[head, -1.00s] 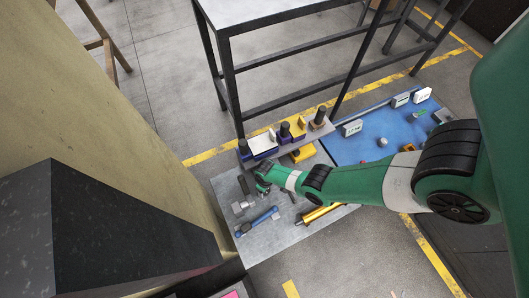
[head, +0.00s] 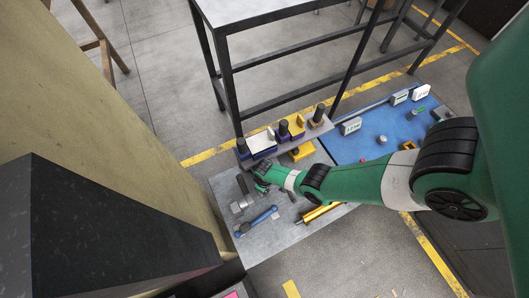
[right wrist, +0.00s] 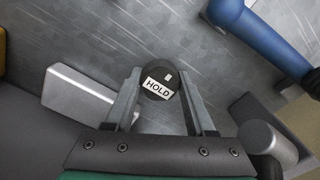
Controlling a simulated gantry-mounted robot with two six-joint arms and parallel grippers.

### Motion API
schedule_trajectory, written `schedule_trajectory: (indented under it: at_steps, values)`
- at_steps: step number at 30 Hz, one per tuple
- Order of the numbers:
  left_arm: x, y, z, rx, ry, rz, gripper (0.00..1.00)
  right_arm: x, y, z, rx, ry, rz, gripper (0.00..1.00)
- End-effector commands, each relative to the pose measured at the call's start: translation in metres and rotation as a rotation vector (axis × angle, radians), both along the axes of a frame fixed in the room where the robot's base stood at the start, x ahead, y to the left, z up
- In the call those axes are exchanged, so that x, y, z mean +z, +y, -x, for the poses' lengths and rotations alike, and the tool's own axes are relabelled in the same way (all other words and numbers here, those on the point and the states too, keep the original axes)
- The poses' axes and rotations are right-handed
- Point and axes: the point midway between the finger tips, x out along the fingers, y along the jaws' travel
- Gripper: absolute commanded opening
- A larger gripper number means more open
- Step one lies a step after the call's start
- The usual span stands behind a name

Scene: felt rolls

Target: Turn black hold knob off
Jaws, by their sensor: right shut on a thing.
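The black round knob (right wrist: 158,76) with a white HOLD label and a small light mark shows in the right wrist view, seen from above. The label is tilted. My right gripper (right wrist: 160,86) has one finger on each side of the knob and is shut on it. In the head view my right gripper (head: 262,187) is low over the grey bench top (head: 285,222), and the knob is too small or hidden to make out there. My left gripper is not in view.
A blue-handled tool (head: 258,221) lies near my right gripper, with silver metal pieces (head: 240,205) beside it. A golden roller (head: 318,212) lies to the right. A shelf with blue and yellow holders (head: 262,143) runs behind. A blue panel (head: 365,147) adjoins the bench.

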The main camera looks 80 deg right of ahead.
Motion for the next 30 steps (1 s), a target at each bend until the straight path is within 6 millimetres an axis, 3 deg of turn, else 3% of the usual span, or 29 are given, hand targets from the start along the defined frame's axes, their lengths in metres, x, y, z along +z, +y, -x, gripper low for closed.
schedule_trajectory:
  at_steps: [10, 21, 30]
  values:
    - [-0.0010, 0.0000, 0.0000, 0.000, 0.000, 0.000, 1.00, -0.0011, 0.0001, 0.0003, 0.478, 0.000, 0.000, 0.00]
    - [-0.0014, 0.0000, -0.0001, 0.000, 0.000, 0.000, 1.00, -0.0019, 0.0001, 0.0007, 0.561, 0.000, 0.000, 0.00]
    - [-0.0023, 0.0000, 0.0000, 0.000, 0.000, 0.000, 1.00, -0.0030, 0.0001, 0.0010, 1.019, 0.000, 0.001, 0.00]
